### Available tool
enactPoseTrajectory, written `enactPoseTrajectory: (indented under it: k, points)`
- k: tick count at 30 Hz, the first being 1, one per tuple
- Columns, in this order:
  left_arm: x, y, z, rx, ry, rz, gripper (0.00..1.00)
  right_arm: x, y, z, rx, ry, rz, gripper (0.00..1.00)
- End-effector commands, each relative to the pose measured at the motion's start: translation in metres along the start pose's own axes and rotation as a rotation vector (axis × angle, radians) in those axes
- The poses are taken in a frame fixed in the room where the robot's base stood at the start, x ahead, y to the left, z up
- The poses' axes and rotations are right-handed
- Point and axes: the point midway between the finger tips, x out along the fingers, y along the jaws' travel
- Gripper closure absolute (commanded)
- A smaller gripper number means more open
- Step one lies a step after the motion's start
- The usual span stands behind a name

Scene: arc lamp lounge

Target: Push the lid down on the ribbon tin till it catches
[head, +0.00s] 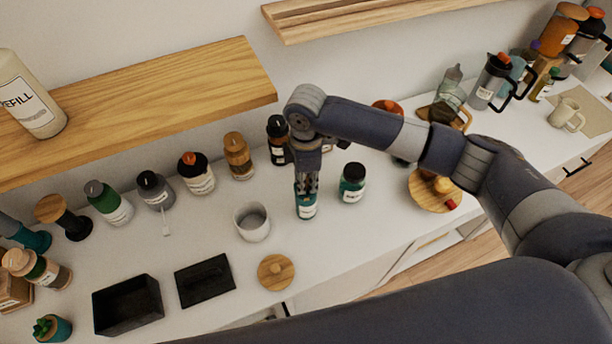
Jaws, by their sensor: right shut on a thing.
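My right gripper (307,183) points straight down over the counter and is shut on a small teal jar with a white label (306,208), which stands upright. The fingers and wrist hide the jar's top. No label that I can read names a ribbon tin, so I cannot tell which container it is. An open black box (127,305) stands at the front left, with a flat black lid-like piece (205,281) lying apart to its right. A round wooden lid with a knob (276,272) lies on the counter. My left gripper is not in view.
A white cup (252,222) stands left of the held jar, and a dark-lidded teal jar (352,183) stands to its right. Several bottles line the back. A round wooden board (434,191) lies farther right. A wooden shelf (150,101) overhangs the left.

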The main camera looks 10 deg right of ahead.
Motion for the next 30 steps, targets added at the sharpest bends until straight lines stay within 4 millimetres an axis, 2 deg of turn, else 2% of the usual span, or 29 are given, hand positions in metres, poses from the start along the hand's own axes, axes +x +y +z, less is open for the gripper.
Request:
enactPoseTrajectory:
  k: [17,30]
  points:
    - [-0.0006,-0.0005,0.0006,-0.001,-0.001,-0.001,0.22,0.0000,-0.0001,-0.0001,0.000,0.000,0.000,0.97]
    - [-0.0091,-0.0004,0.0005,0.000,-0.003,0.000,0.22,-0.0010,-0.0003,-0.0001,-0.001,0.000,0.000,0.97]
